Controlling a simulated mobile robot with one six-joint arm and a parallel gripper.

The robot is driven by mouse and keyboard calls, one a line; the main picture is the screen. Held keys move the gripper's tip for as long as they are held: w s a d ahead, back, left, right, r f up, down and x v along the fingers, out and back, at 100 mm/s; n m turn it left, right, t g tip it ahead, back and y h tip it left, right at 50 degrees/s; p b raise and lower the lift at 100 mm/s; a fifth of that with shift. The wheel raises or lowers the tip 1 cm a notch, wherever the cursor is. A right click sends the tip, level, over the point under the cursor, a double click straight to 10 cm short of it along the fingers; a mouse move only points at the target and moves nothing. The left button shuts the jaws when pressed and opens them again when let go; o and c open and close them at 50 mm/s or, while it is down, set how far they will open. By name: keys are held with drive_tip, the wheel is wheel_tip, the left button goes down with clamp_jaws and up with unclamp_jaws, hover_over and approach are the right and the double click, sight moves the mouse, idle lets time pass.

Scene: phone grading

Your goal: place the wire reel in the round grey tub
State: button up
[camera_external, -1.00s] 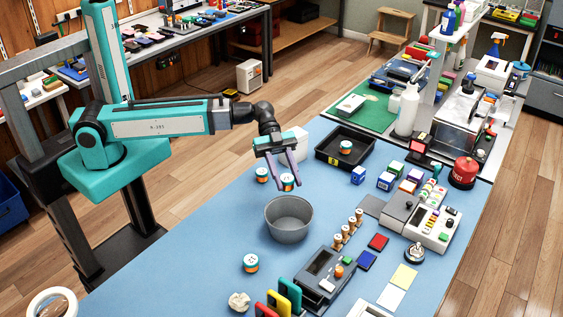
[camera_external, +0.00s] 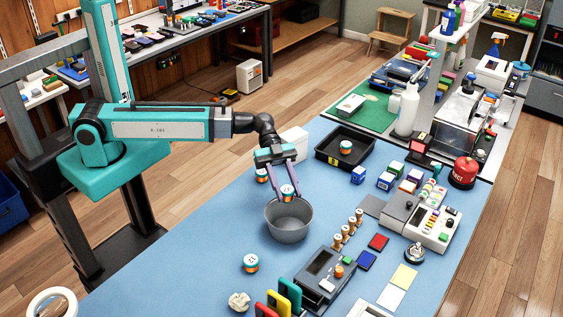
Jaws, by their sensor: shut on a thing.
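My gripper (camera_external: 286,195) is shut on a wire reel (camera_external: 287,190), white-topped with orange and teal on its side. The reel shows at the far rim of the round grey tub (camera_external: 289,222), overlapping it in the picture. Its exact height over the tub is hard to tell. The tub stands upright on the blue mat, and the part of its inside that shows looks empty. Similar reels stand behind the tub (camera_external: 261,175), in the black tray (camera_external: 346,147) and in front of the tub (camera_external: 250,263).
The black tray (camera_external: 322,156) and a white box (camera_external: 295,140) stand behind the tub. A grey device (camera_external: 323,275) and several wooden pegs (camera_external: 344,235) are at its front right. The blue mat (camera_external: 205,245) is clear to the left.

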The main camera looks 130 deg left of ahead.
sight(287, 197)
drive_tip(key=shift+f+p, duration=0.45)
drive_tip(key=shift+f, duration=1.35)
drive_tip(key=shift+f+b, duration=0.45)
drive_tip(key=shift+b, duration=0.35)
drive_tip(key=o, duration=1)
drive_tip(key=shift+r+p, duration=0.5)
drive_tip(key=shift+p, duration=0.25)
drive_tip(key=shift+r, duration=0.1)
drive_tip(key=b+v, duration=0.3)
drive_tip(key=v, duration=0.9)
drive_tip(key=shift+b, duration=0.35)
